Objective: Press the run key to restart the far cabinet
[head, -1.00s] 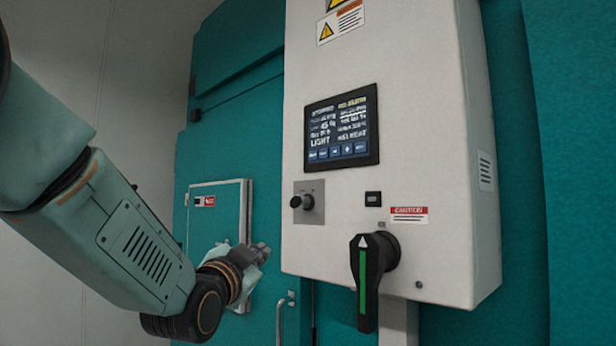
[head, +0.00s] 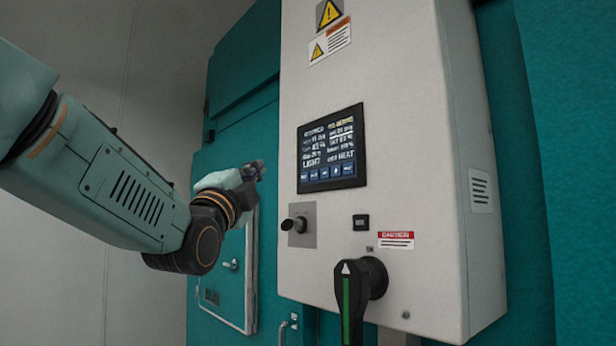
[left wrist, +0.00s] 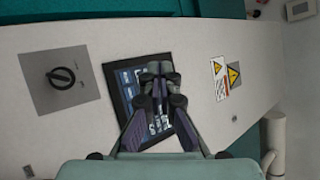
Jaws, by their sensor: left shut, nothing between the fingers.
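A dark touch screen (head: 331,150) with a row of blue keys along its lower edge is set in the pale control box (head: 400,110). Which key is the run key is too small to read. My left gripper (head: 258,171) is shut and empty, just left of the screen in the head view, apart from it. In the left wrist view the shut fingers (left wrist: 160,72) point over the screen (left wrist: 128,72) and hide much of it. My right gripper is not in view.
A black knob on a steel plate (head: 304,211) sits below the screen. A large black handle with a green stripe (head: 346,310) sticks out lower down. A caution label (head: 396,241) is beside it. The teal cabinet (head: 235,120) stands behind, with a small framed panel (head: 236,290).

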